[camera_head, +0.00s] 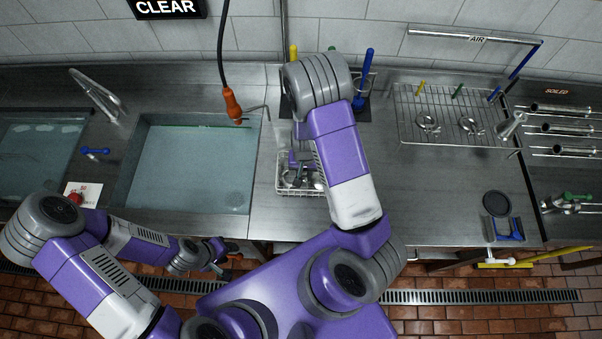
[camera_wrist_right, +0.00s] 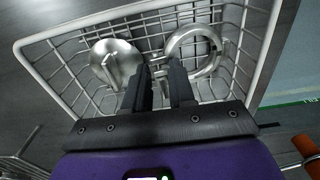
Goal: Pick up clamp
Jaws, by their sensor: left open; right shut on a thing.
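A steel ring-shaped clamp (camera_wrist_right: 219,48) lies in a white wire basket (camera_wrist_right: 28,57), in the right wrist view. My right gripper (camera_wrist_right: 158,72) reaches down into the basket and is shut on the clamp near its left side; the exact contact is partly hidden by the fingers. A round steel disc-like part (camera_wrist_right: 114,62) lies in the basket left of the fingers. In the head view my right arm partly covers the basket (camera_head: 301,193) on the steel counter. My left gripper (camera_head: 224,252) is open and empty, low in front of the counter edge.
A water-filled sink (camera_head: 190,165) lies left of the basket, with an orange-handled hanging hose (camera_head: 233,103) above it. A wire rack (camera_head: 450,115) with metal fittings stands to the right. The counter between rack and front edge is largely clear.

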